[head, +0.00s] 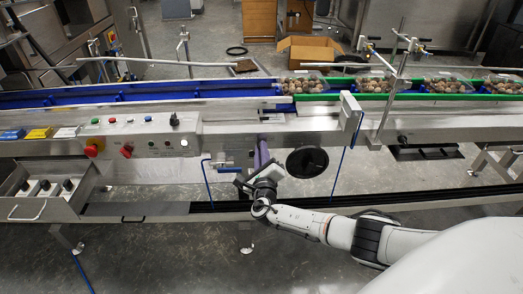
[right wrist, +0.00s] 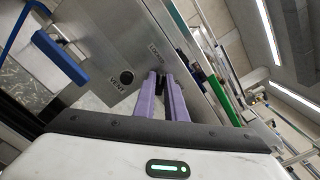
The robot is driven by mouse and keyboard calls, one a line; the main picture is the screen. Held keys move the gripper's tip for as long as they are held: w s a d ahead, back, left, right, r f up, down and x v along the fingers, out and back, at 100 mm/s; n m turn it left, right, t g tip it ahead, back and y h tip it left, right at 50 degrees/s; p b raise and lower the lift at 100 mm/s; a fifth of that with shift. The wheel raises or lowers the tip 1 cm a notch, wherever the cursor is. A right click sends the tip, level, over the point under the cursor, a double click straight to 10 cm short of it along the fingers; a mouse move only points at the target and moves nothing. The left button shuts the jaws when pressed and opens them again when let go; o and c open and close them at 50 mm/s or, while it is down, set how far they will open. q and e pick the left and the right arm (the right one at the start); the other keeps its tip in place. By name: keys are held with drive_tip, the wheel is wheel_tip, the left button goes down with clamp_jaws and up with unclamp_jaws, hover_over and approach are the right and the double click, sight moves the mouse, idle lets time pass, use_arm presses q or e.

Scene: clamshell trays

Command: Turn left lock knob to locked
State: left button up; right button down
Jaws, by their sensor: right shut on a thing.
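My right gripper (head: 262,157) reaches up to the front metal panel of the conveyor, its purple fingers pointing at the panel. In the right wrist view the two purple fingers (right wrist: 163,82) are close together, with their tips at the panel just below the printed word "LOCKED". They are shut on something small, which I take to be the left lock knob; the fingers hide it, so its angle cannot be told. My left gripper is not in view.
A blue-handled clamp (right wrist: 60,58) sticks out left of the fingers. The control panel (head: 140,138) with several knobs lies left. Filled clear trays (head: 303,82) stand on the green-edged belt. A cardboard box (head: 308,50) lies behind.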

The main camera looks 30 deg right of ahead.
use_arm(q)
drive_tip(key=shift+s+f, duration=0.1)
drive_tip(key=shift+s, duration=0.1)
use_arm(e)
drive_tip(key=c, duration=1.8)
unclamp_jaws()
use_arm(q)
drive_tip(key=p, duration=0.1)
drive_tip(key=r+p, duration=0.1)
drive_tip(key=p, duration=0.1)
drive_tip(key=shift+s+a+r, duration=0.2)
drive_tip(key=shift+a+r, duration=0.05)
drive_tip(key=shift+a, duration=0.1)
use_arm(e)
drive_tip(key=v, duration=1)
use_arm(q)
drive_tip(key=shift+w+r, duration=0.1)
use_arm(e)
drive_tip(key=shift+s+a+f, duration=0.1)
drive_tip(key=shift+a, duration=0.05)
